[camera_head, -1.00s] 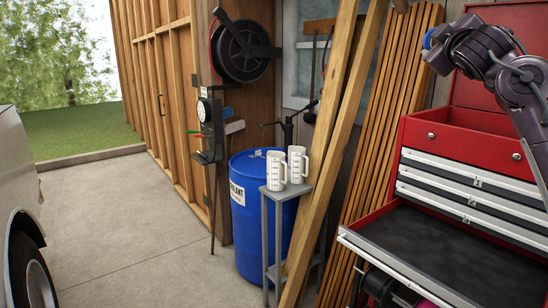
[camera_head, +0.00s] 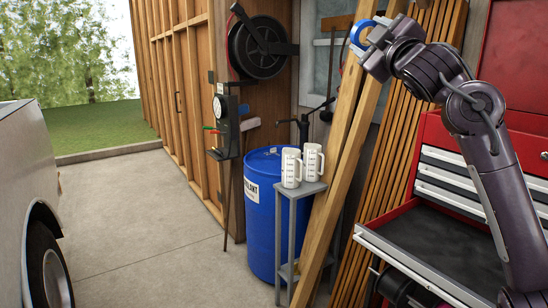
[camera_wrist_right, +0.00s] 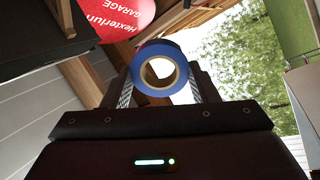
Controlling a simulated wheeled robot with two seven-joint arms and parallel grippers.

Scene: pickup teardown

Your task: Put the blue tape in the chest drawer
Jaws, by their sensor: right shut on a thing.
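The blue tape (camera_head: 357,33) is a ring roll with a tan core, held up high in the head view, in front of the slanted timber. In the right wrist view the tape (camera_wrist_right: 160,47) sits between the two finger tips, its hole facing the camera. My right gripper (camera_head: 369,32) is shut on it. The red tool chest (camera_head: 520,150) is at the right. One lower chest drawer (camera_head: 410,264) is pulled open, with a dark, bare-looking floor. My right arm hides part of the drawer and chest. The tape is well above and left of the drawer. My left gripper is not in view.
Slanted timber beams (camera_head: 340,150) lean just left of the open drawer. A grey stand (camera_head: 307,190) with two white jugs (camera_head: 291,168) and a blue barrel (camera_head: 262,210) stand further left. Closed drawers (camera_head: 455,175) sit above the open one. The concrete floor is clear.

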